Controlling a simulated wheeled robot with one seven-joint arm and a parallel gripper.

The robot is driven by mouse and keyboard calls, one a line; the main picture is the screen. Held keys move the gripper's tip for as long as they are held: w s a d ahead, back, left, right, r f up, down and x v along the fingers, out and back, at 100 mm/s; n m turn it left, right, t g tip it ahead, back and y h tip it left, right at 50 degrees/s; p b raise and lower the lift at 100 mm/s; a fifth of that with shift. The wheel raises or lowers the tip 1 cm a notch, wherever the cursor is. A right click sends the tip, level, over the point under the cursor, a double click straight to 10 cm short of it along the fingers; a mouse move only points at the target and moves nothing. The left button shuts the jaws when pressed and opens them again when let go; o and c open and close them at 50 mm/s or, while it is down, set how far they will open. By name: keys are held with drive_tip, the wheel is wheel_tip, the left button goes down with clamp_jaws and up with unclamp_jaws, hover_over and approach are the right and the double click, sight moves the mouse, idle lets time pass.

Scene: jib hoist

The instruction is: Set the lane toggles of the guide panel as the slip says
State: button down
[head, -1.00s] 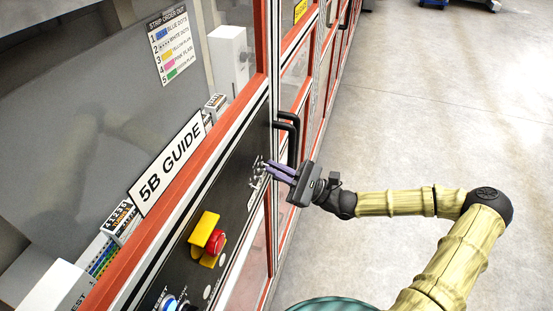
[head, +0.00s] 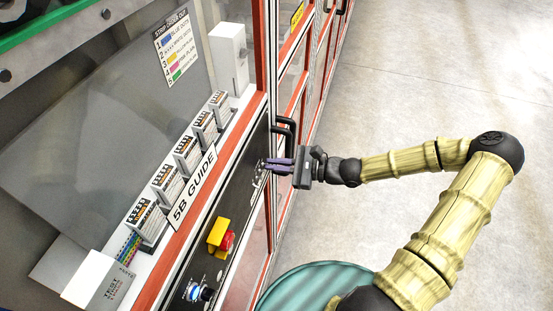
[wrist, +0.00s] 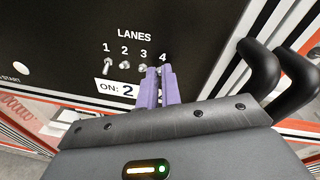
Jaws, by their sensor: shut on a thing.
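The black guide panel (head: 249,215) carries a row of small metal lane toggles under LANES, numbered 1 to 4. In the wrist view toggle 1 (wrist: 107,67), toggle 2 (wrist: 125,65) and toggle 3 (wrist: 142,67) stand free. Toggle 1's lever points down; the positions of 2 and 3 are too small to tell. My gripper (wrist: 159,72) has its purple fingers closed at toggle 4, which they mostly hide. It also shows at the panel in the head view (head: 268,163). A white slip (wrist: 115,90) below the toggles reads "ON: 2"; my fingers may cover its right part.
A black door handle (head: 284,135) stands out close beside my gripper. A red stop button on a yellow box (head: 217,234) and a blue-lit knob (head: 195,292) sit lower on the panel. A "5B GUIDE" sign (head: 194,185) and a strip order list (head: 177,48) are behind.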

idle(0.4)
drive_tip(key=c, duration=1.9)
unclamp_jaws()
drive_tip(key=b+v, duration=0.2)
drive_tip(key=v, duration=0.6)
drive_tip(key=b+v, duration=0.3)
drive_tip(key=v, duration=0.6)
drive_tip(key=shift+s+d+r, duration=0.1)
drive_tip(key=shift+d+r, duration=0.05)
drive_tip(key=shift+r, duration=0.1)
